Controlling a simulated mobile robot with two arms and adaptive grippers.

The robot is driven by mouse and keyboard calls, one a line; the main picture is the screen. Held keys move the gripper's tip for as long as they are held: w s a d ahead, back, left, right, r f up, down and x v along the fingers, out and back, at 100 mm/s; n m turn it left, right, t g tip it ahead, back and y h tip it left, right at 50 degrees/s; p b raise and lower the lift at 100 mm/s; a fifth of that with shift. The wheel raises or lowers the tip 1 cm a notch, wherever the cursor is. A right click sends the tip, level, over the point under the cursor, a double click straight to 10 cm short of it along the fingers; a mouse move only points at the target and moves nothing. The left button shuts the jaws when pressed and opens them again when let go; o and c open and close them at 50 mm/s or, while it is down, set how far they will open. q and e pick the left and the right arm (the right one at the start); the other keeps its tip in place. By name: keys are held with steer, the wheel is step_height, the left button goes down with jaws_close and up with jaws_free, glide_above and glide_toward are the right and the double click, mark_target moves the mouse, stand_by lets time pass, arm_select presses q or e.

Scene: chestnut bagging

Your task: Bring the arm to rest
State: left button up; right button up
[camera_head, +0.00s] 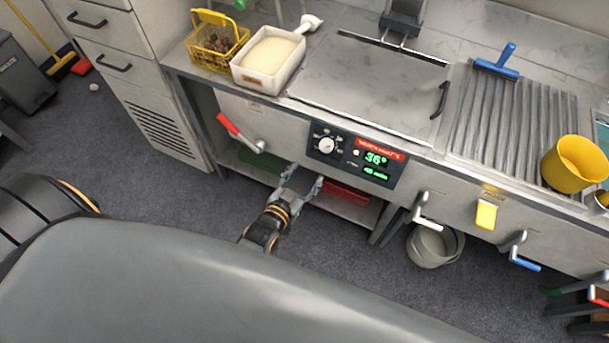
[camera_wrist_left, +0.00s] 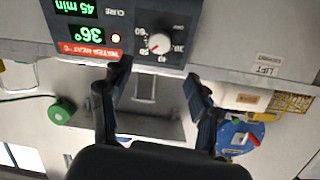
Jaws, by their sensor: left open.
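My left gripper (camera_head: 298,181) is open and empty in the head view. It is held low in front of the counter, below and left of the control panel (camera_head: 355,157). In the left wrist view the two fingers (camera_wrist_left: 158,85) are spread wide with nothing between them. The panel shows there too (camera_wrist_left: 120,30), upside down, with a dial and a green display reading 36° and 45 min. My right gripper is not in view.
A yellow basket of chestnuts (camera_head: 199,57) and a white tub (camera_head: 294,67) stand on the counter's left. A yellow bucket (camera_head: 571,171) is at the right by the ribbed drainer (camera_head: 497,118). A red-handled lever (camera_head: 228,124) sticks out front. A grey bucket (camera_head: 432,252) stands below.

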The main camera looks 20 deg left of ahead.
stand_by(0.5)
arm_select(q)
steer(key=s+f+g+b, duration=0.1)
steer(key=s+f+g, duration=0.3)
steer(key=s+f, duration=0.5)
steer(key=s+f+g+b, duration=0.1)
steer(key=s+f+g, duration=0.3)
steer(key=f, duration=0.9)
steer(key=s+a+f+g, duration=0.1)
steer(key=s+f, duration=0.3)
steer(key=s, duration=0.4)
steer(key=s+a+f+g, duration=0.2)
steer(key=s+f, duration=0.3)
steer(key=s, duration=0.4)
steer(key=s+a+f+g+y, duration=0.1)
steer(key=s+a+f+g, duration=0.1)
steer(key=s, duration=0.6)
step_height(320, 180, down, 2)
steer(key=shift+s+a+f+g+b, duration=0.2)
steer(key=shift+s+g+b, duration=0.2)
steer(key=shift+g, duration=0.3)
